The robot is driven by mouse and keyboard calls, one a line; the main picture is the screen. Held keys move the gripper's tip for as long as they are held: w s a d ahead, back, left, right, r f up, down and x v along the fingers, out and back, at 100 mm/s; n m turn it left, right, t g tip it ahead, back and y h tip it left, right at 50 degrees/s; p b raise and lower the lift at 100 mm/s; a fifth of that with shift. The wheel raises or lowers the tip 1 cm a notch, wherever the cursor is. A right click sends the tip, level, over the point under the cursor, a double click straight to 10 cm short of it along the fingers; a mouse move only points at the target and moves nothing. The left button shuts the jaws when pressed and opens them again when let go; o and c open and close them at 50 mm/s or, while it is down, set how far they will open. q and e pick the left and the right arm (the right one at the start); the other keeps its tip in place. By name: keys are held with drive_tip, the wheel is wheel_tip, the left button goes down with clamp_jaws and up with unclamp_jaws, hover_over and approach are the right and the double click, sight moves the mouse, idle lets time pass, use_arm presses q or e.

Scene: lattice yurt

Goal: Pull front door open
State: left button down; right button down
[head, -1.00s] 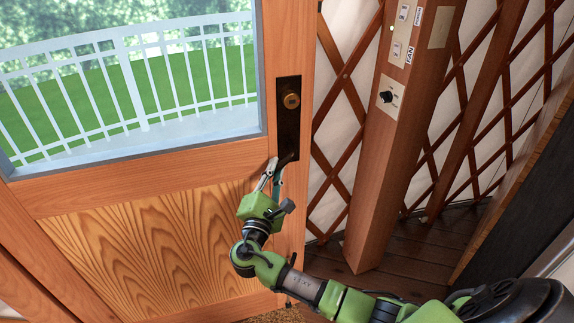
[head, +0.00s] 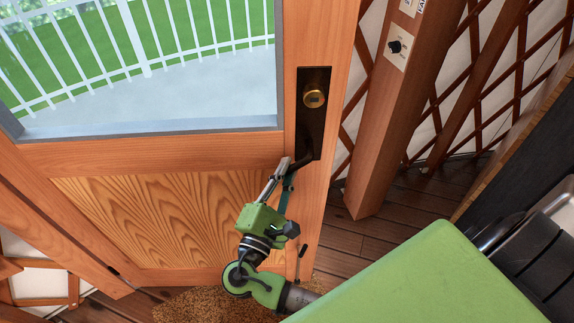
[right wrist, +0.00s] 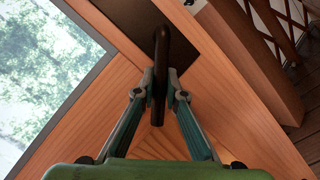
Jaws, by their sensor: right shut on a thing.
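The front door (head: 150,225) is wooden with a large glass pane in its upper part and fills the left of the head view. A dark plate with a brass lock (head: 314,97) is on its right stile. The dark lever handle (head: 302,160) is below the lock and also shows in the right wrist view (right wrist: 161,60). My right gripper (head: 286,168) is shut on the handle, with one finger on each side of it in the right wrist view (right wrist: 160,85). I cannot tell for sure whether the door stands ajar. My left gripper is not in view.
A wooden post with a switch panel (head: 395,46) stands right of the door, before the lattice wall (head: 490,75). A brown mat (head: 190,305) lies at the foot of the door on the dark plank floor (head: 335,240). A dark cabinet-like surface (head: 520,160) is at the right.

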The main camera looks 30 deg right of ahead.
drive_tip(key=c, duration=2)
unclamp_jaws()
drive_tip(key=shift+c, duration=0.2)
drive_tip(key=v, duration=1.2)
